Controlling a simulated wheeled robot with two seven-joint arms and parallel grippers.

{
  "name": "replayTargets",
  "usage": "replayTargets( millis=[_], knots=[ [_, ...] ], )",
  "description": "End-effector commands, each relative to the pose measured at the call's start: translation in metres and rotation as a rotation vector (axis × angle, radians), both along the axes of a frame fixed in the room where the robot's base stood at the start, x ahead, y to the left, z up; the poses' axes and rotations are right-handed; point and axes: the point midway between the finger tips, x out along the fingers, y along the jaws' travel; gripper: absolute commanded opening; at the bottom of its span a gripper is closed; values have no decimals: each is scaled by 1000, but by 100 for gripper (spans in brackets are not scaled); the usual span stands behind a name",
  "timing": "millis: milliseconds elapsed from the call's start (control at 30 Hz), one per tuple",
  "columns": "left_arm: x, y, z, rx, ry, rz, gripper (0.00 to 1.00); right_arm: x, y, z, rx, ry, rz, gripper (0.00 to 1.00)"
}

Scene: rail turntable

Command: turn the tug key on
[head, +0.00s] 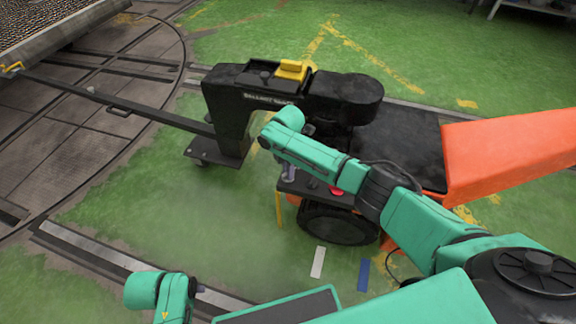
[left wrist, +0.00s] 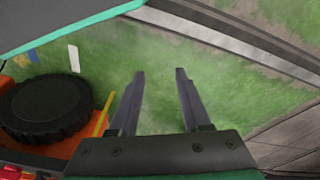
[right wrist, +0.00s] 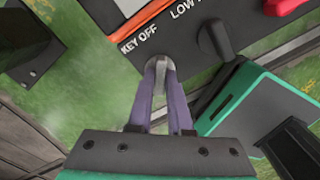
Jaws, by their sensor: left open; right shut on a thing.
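The tug key (right wrist: 158,70) is a small grey metal piece on the tug's dark control panel (right wrist: 176,28), by the words "KEY OFF" in the right wrist view. My right gripper (right wrist: 160,80) is shut on it, and the fingers cover part of it. In the head view my right gripper (head: 289,172) reaches down at the panel's left end; the key is too small to make out there. The tug (head: 225,105) is black and orange. My left gripper (left wrist: 160,75) is open and empty above the green floor.
A black knob (right wrist: 216,40) stands right of the key by the word "LOW", with a red control (right wrist: 284,5) beyond. A black wheel (head: 338,224) is below the panel. A drawbar (head: 120,104) runs left from the tug. Green floor (head: 240,235) is clear in front.

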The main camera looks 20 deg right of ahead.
Motion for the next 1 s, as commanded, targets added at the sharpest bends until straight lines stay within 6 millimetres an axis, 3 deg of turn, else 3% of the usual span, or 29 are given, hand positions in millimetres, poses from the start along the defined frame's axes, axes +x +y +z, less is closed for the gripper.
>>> replayTargets(
  millis=[200, 500, 1000],
  knots=[
    [-7, 6, -33, 15, 12, 9, 48, 0, 0, 3, -2, 2, -206, 0],
    [-19, 14, -65, 29, 19, 19, 48, 0, 0, 2, -3, 1, -490, 0],
    [-33, 22, -88, 41, 24, 23, 48, 0, 0, 1, -3, 1, -836, 0]
  ],
)
